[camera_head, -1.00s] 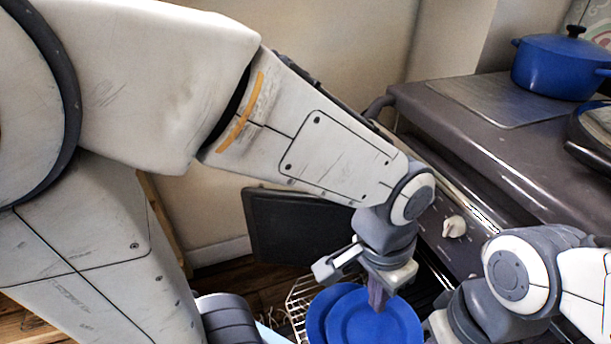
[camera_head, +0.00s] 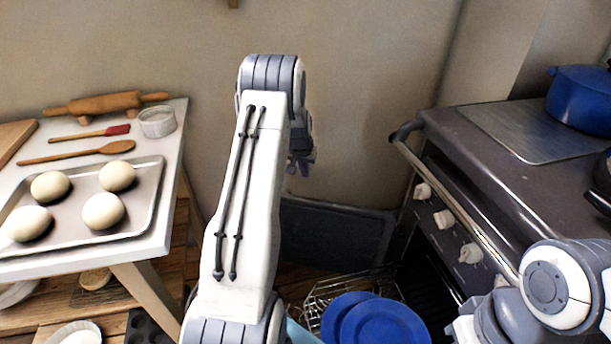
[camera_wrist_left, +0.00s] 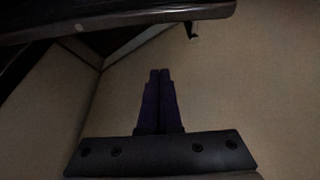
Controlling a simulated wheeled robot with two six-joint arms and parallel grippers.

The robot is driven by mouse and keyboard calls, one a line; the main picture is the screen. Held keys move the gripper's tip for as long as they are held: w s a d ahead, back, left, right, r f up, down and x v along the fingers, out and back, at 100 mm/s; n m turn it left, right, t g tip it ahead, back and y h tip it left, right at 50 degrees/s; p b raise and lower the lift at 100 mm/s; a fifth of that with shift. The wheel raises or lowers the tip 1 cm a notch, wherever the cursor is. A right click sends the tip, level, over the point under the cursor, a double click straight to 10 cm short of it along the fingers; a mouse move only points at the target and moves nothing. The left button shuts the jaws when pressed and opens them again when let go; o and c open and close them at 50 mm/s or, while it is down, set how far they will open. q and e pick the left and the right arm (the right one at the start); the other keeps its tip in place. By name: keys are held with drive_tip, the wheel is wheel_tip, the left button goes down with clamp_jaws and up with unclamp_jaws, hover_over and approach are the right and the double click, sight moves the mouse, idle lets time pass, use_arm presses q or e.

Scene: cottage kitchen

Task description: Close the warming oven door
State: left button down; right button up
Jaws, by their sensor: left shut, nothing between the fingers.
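The warming oven door (camera_head: 335,240) is a dark panel standing open to the left of the range (camera_head: 470,190), near the wall. My left gripper (camera_head: 302,168) is partly hidden behind its own arm, above the door's left part and near the wall. In the left wrist view my left gripper's dark purple fingers (camera_wrist_left: 161,72) are together and empty, with bare wall around them. I cannot tell whether they touch anything. My right arm is at the lower right; its gripper (camera_head: 468,325) shows only in part, near the range front.
A wire rack (camera_head: 322,293) with blue plates (camera_head: 385,325) sticks out before the oven opening. The range's front has a rail and several white knobs (camera_head: 444,219). A table (camera_head: 172,190) with a dough tray (camera_head: 148,200) stands left. A blue pot (camera_head: 580,100) stands on the range.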

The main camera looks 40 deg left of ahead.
use_arm(q)
wheel_tip(320, 180, down, 7)
drive_tip(key=s+b, duration=0.1)
drive_tip(key=shift+s+d+f, duration=0.15)
drive_tip(key=shift+d+f, duration=0.05)
drive_tip(key=shift+d, duration=0.1)
idle(0.4)
drive_tip(key=shift+s, duration=0.15)
